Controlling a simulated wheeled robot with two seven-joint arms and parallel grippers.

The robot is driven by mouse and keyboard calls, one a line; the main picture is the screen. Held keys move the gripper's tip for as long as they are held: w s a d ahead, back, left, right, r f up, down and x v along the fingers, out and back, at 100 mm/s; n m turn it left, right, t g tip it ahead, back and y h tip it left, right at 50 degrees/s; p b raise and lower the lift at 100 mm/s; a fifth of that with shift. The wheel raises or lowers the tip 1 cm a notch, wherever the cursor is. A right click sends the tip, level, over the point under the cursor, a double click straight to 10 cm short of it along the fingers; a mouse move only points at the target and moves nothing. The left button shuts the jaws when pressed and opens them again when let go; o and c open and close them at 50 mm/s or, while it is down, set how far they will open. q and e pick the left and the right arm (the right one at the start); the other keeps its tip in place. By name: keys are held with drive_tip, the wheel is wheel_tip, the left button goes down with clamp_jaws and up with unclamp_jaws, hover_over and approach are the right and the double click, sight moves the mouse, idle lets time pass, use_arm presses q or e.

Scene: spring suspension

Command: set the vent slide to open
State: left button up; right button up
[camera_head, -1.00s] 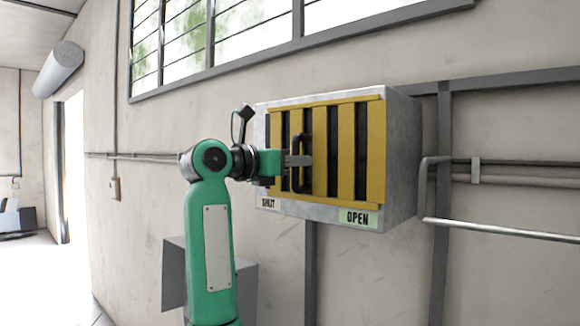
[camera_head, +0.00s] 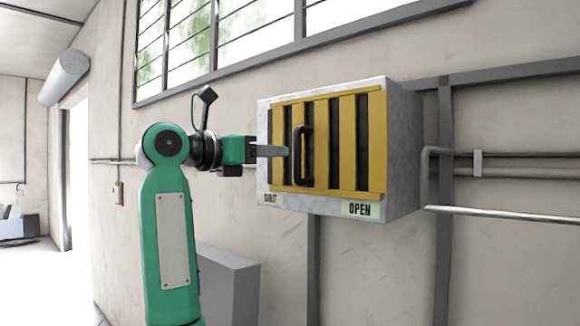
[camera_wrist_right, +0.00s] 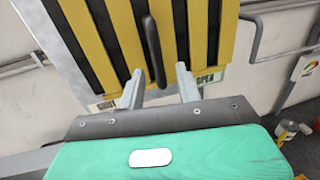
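The vent (camera_head: 400,150) is a grey box on the wall with a yellow slatted front (camera_head: 348,145) and dark gaps between its slats. A black bar handle (camera_head: 303,155) stands upright on the slats, in the left part of the front, nearer the SHUT label (camera_head: 270,199) than the OPEN label (camera_head: 362,210). My right gripper (camera_head: 286,152) is just left of the handle. In the right wrist view its two fingers (camera_wrist_right: 160,80) are spread, with the handle (camera_wrist_right: 153,48) ahead between their tips, not gripped. My left gripper is out of view.
A metal rail (camera_head: 500,220) and pipes run along the wall right of the box. A grey block (camera_head: 230,285) stands below and left of the vent. Windows are above. Yellow and white items (camera_wrist_right: 290,132) lie on the floor at right in the wrist view.

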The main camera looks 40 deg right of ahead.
drive_tip(key=a+b, duration=0.1)
drive_tip(key=a, duration=0.5)
drive_tip(key=shift+w+b, duration=0.25)
drive_tip(key=shift+b, duration=0.15)
